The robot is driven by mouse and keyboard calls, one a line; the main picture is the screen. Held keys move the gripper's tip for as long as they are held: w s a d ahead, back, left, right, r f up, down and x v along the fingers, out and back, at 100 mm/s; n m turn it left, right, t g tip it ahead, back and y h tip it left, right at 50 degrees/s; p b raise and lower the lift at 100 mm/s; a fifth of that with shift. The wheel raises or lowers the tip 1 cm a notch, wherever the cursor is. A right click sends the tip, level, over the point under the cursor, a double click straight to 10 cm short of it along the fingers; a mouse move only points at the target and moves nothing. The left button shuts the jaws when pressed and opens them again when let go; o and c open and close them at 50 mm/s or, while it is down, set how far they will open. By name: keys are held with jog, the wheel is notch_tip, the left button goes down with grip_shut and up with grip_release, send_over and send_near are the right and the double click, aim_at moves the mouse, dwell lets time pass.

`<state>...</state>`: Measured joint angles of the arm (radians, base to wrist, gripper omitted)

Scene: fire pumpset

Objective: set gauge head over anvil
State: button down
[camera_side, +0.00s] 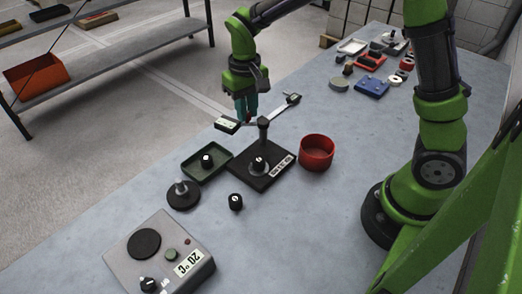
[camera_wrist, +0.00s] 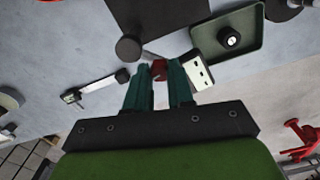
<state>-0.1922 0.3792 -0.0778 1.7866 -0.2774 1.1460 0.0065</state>
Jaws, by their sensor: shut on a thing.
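The gauge stand has a black base (camera_side: 262,176) with an upright post (camera_side: 263,132). A small black cylinder with a light top (camera_side: 258,163) is on the base; I cannot tell whether it is the anvil or sits over it. The gauge head (camera_side: 226,125), a box with a pale display, is behind and left of the post, off to the side of the cylinder. It also shows in the wrist view (camera_wrist: 200,70). My gripper (camera_side: 246,117) points down, its teal fingers shut on a small red part (camera_wrist: 159,69) beside the gauge head.
A green tray (camera_side: 206,166) with a black knob is left of the base, and a red bowl (camera_side: 317,152) is right. A caliper-like tool (camera_wrist: 95,87) lies behind the post. A round dark stand (camera_side: 184,194), loose knob (camera_side: 235,202) and grey 20 °C device (camera_side: 158,255) are in front.

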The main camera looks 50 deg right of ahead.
jog(key=shift+n, duration=0.3)
jog(key=shift+s+a+r+n, duration=0.1)
jog(key=shift+s+n, duration=0.75)
jog(key=shift+n, duration=1.7)
jog(key=shift+s+a+f+n, duration=0.1)
jog(key=shift+s+n, duration=0.75)
jog(key=shift+n, duration=1.75)
jog(key=shift+s+a+r+n, duration=0.1)
jog(key=shift+s+n, duration=0.75)
jog(key=shift+n, duration=1.7)
jog(key=c, duration=1)
grip_release()
